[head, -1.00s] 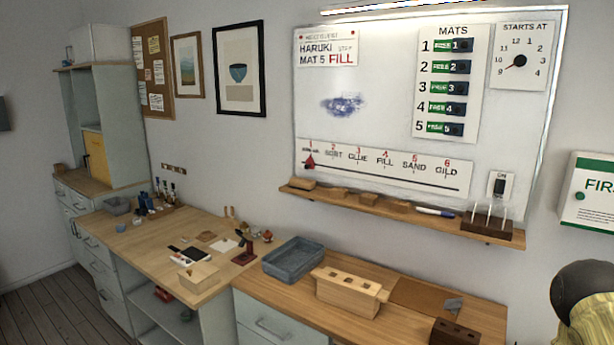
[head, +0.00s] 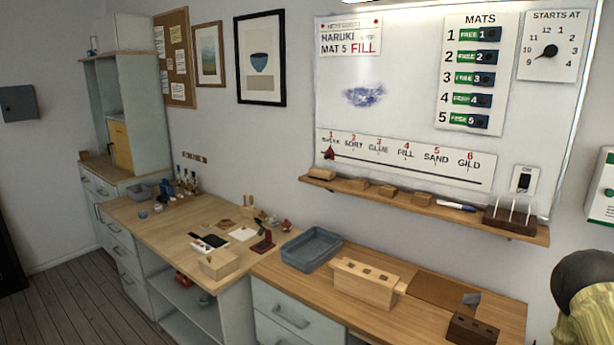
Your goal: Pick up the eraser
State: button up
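A tan block (head: 322,174) lies at the left end of the wooden ledge under the whiteboard. Its shape and place suggest the eraser, but it is too small to be certain. Several smaller tan blocks (head: 388,190) sit to its right on the same ledge (head: 430,210). My gripper is not in view.
Below, the counter holds a grey tray (head: 311,249), a pale wooden block with holes (head: 364,284) and a dark holed block (head: 472,329). The whiteboard (head: 400,130) has a blue smudge.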

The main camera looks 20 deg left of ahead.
aim_at(320, 174)
jog(key=u, duration=2.65)
jog(key=i, duration=3.65)
jog(key=z, duration=3.05)
